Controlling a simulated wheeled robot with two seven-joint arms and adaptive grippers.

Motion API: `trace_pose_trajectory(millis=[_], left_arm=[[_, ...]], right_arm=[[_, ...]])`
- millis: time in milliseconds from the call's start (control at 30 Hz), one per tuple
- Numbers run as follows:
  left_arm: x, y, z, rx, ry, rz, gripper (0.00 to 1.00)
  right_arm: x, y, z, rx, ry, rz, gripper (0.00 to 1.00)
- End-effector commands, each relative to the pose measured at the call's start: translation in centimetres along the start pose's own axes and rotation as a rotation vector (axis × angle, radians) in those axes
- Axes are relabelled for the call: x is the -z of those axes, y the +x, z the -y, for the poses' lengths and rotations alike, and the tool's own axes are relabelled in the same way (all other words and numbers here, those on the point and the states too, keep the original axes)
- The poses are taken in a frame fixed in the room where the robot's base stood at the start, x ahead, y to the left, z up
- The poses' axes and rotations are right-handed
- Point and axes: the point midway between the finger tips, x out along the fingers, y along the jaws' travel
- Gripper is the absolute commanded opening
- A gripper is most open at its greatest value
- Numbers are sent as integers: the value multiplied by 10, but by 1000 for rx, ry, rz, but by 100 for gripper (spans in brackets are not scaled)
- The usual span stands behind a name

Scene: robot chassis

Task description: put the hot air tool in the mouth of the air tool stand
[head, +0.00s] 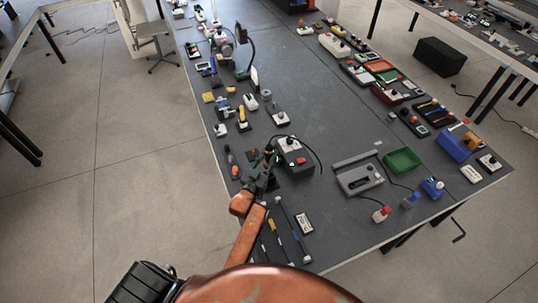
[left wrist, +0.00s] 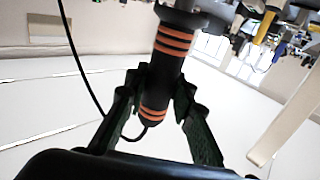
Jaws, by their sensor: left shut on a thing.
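The hot air tool (left wrist: 172,42) has a black handle with orange bands and fills the middle of the left wrist view. My left gripper (left wrist: 160,98) is shut around this handle, one dark finger on each side. In the head view my left gripper (head: 262,176) is at the table's near left part, just left of a dark grey unit with a red knob (head: 294,158). The tool is small and mostly hidden by the gripper there. I cannot make out the air tool stand or its mouth clearly. My right gripper is not in view.
Several long tools (head: 276,236) and a white-topped block (head: 304,223) lie close by on the dark table (head: 330,215). A black cable (head: 316,152) loops right of the unit. A grey device (head: 358,179) and a green tray (head: 402,160) stand further right.

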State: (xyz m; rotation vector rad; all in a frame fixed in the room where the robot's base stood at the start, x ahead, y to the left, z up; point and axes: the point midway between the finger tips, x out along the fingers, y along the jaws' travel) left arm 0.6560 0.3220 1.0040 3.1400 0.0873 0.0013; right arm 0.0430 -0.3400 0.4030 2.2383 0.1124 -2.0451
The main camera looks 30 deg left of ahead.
Motion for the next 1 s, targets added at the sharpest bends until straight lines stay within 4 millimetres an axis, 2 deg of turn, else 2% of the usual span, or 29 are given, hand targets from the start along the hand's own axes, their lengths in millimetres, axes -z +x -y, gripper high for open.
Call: trace_pose_trajectory(millis=[1000], left_arm=[[-24,0,0,0,0,-2,1]], right_arm=[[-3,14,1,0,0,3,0]])
